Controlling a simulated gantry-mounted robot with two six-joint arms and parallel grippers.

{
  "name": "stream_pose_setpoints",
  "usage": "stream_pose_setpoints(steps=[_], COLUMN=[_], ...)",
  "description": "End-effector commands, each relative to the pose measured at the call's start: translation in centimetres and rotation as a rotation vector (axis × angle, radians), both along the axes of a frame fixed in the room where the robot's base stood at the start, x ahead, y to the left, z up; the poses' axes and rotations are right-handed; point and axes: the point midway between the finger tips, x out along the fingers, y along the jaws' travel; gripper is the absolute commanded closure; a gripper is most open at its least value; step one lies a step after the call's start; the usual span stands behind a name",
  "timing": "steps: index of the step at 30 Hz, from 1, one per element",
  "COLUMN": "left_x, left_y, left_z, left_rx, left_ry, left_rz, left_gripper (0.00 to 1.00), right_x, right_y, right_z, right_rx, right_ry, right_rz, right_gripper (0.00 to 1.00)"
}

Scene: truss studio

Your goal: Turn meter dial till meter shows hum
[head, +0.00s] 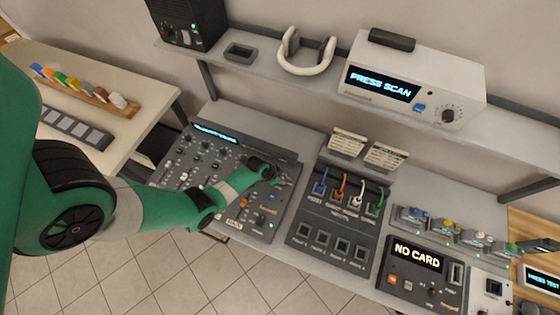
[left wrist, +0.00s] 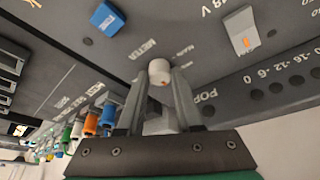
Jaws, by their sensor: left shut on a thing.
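The meter dial (left wrist: 160,72) is a small pale knob beside the lettering METER on a dark grey panel in the left wrist view. My left gripper (left wrist: 160,88) is shut on this dial, with one finger on each side of it. In the head view my left gripper (head: 284,180) is at the right side of the grey mixing console (head: 180,187) and hides the dial. The console's cyan display (head: 215,133) is lit, but its text is too small to read. A row of dark round lamps (left wrist: 275,87) with a number scale is beside the dial. My right gripper is not in view.
A patch panel (head: 335,228) with coloured cables stands right of the console. A shelf above holds a white box (head: 410,80) reading PRESS SCAN. Another unit (head: 416,256) reads NO CARD.

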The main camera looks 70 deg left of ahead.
Motion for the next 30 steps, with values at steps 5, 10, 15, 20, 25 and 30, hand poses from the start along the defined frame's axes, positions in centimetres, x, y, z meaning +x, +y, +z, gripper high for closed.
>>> stream_pose_setpoints(steps=[5,10,15,20,25,30], left_x=[-0.1,-0.1,-0.1,0.0,-0.4,-1.8], left_y=[0.0,0.0,0.0,0.0,-0.1,-0.5], left_z=[-0.1,-0.1,-0.1,0.0,1.4,5.2], left_rx=[-0.001,-0.001,-0.001,0.000,0.001,0.001], left_ry=[0.003,0.003,0.002,0.001,0.000,-0.001], left_rz=[0.000,0.000,0.000,0.000,0.001,0.001], left_gripper=[1.00,0.50,0.36,0.36,0.36,0.36], right_x=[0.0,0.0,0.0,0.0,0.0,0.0], right_y=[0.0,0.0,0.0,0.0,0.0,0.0], right_z=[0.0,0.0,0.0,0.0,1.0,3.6], right_rx=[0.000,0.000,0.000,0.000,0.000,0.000], right_ry=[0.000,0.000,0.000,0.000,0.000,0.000], right_rz=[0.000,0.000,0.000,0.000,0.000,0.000], right_gripper=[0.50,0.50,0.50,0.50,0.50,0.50])
